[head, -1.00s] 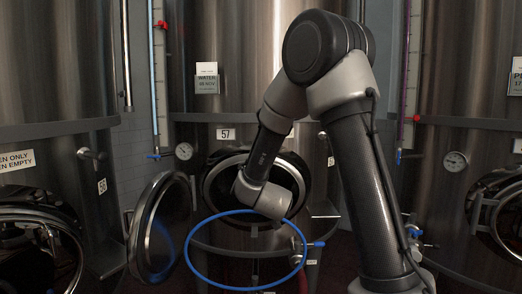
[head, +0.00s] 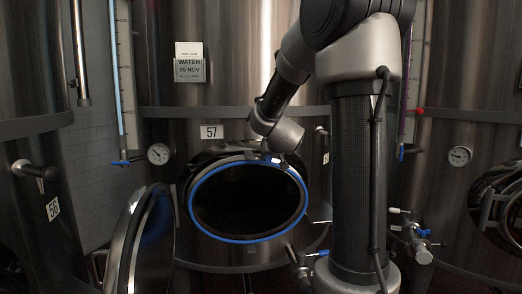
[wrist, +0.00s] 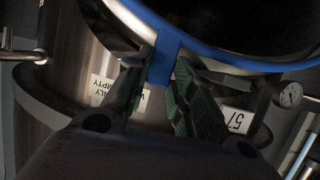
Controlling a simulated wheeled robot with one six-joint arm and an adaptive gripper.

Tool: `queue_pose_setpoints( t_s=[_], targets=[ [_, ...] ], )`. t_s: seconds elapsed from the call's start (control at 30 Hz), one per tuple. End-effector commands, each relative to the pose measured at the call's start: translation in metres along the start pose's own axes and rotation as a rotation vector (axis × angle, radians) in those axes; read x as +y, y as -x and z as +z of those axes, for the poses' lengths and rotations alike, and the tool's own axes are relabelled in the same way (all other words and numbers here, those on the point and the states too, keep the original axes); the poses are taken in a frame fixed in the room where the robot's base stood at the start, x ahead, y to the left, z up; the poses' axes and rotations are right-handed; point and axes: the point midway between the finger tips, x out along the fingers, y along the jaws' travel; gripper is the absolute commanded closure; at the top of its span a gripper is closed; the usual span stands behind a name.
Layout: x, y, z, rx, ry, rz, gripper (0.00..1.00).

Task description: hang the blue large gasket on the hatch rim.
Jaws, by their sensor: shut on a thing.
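The blue large gasket (head: 250,241) is an upright oval ring in front of the open hatch of tank 57. In the head view it lines up closely with the hatch rim (head: 209,165) all round. I cannot tell whether it touches the rim or is still a little in front of it. My gripper (head: 277,161) is at the top of the ring, right of its middle. In the wrist view the blue gasket (wrist: 163,62) has a tab between the two green-padded fingers, and my gripper (wrist: 166,88) is shut on it.
The round hatch door (head: 150,240) stands swung open at the left of the hatch. A dial gauge (head: 158,153) and a number plate (head: 211,132) are on or beside tank 57. Valves (head: 412,235) stick out at the lower right. Another hatch (head: 495,200) is at the far right.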

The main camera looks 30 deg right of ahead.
Motion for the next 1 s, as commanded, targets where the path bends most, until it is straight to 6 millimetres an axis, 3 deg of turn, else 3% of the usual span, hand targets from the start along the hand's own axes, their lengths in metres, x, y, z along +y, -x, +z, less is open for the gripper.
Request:
queue_pose_setpoints(
  t_s=[1.0],
  targets=[
    [0.000,-0.031,-0.013,0.002,-0.001,0.001,1.00]
  ],
)
